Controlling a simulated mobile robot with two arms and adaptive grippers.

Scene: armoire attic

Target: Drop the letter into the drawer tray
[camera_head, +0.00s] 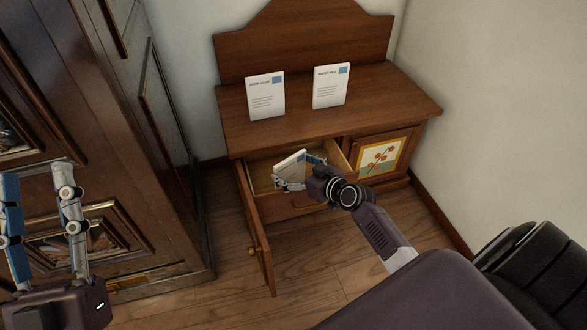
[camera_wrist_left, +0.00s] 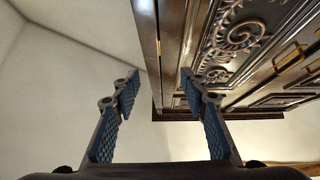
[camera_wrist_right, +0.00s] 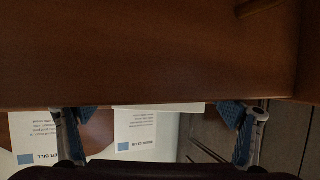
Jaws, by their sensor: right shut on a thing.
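The letter (camera_head: 289,162), a white sheet with a bluish mark, is tilted over the open drawer tray (camera_head: 262,183) of the small wooden cabinet. My right gripper (camera_head: 303,172) reaches over the drawer front, shut on the letter with its fingers spread across it. The right gripper also shows in the right wrist view (camera_wrist_right: 150,130); the held letter is hard to make out there. The letter's lower edge is hidden, so I cannot tell whether it touches the tray floor. My left gripper (camera_head: 38,205) is open and empty at the far left, beside the armoire; it also shows in the left wrist view (camera_wrist_left: 158,95).
Two white letters (camera_head: 265,96) (camera_head: 330,86) stand on the cabinet top (camera_head: 300,110). A cabinet door (camera_head: 258,232) hangs open left of the drawer. A closed door with a flower picture (camera_head: 382,157) is to its right. The dark armoire (camera_head: 120,150) fills the left. Clear floor lies in front.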

